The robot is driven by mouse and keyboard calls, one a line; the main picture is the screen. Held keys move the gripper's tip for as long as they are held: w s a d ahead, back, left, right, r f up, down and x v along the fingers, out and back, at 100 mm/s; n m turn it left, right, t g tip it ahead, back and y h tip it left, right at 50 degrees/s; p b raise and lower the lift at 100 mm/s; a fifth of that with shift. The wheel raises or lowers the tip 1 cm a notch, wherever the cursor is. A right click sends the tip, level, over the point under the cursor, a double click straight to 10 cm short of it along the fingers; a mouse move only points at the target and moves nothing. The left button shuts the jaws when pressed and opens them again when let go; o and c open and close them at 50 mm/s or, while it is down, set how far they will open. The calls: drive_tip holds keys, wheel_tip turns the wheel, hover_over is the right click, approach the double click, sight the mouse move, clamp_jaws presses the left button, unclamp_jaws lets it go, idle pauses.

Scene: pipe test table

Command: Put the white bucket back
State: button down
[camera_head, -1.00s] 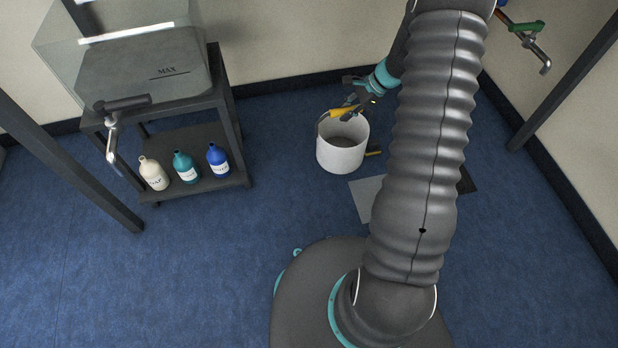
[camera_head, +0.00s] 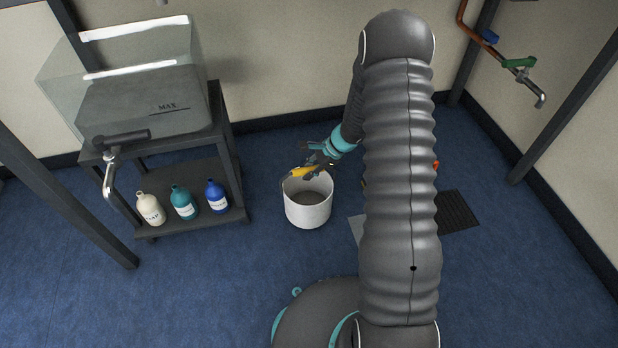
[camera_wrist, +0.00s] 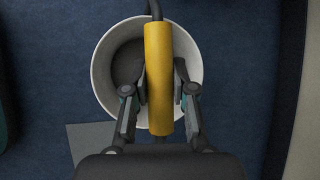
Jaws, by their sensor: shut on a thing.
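The white bucket (camera_head: 308,209) hangs or stands upright near the middle of the head view, left of my arm. Its yellow handle grip (camera_head: 303,172) lies across the top of the rim. My gripper (camera_head: 314,166) is shut on this yellow grip. In the wrist view the yellow grip (camera_wrist: 158,80) runs between the fingers of my gripper (camera_wrist: 159,95), with the round bucket rim (camera_wrist: 101,75) below it. The bucket's inside looks grey. I cannot tell whether its base touches the floor.
A light grey square (camera_head: 357,229) and a dark grate (camera_head: 458,211) lie on the blue floor, partly behind my arm. A dark cart (camera_head: 232,150) at left carries a clear tank (camera_head: 140,85) and several bottles (camera_head: 184,202). A pipe with a tap (camera_head: 540,98) is at right.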

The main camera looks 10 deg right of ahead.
drive_tip(key=shift+f, duration=1.85)
drive_tip(key=shift+b, duration=0.3)
drive_tip(key=shift+f, duration=0.2)
drive_tip(key=c, duration=1)
unclamp_jaws()
drive_tip(key=shift+r, duration=0.1)
drive_tip(key=shift+o, duration=0.2)
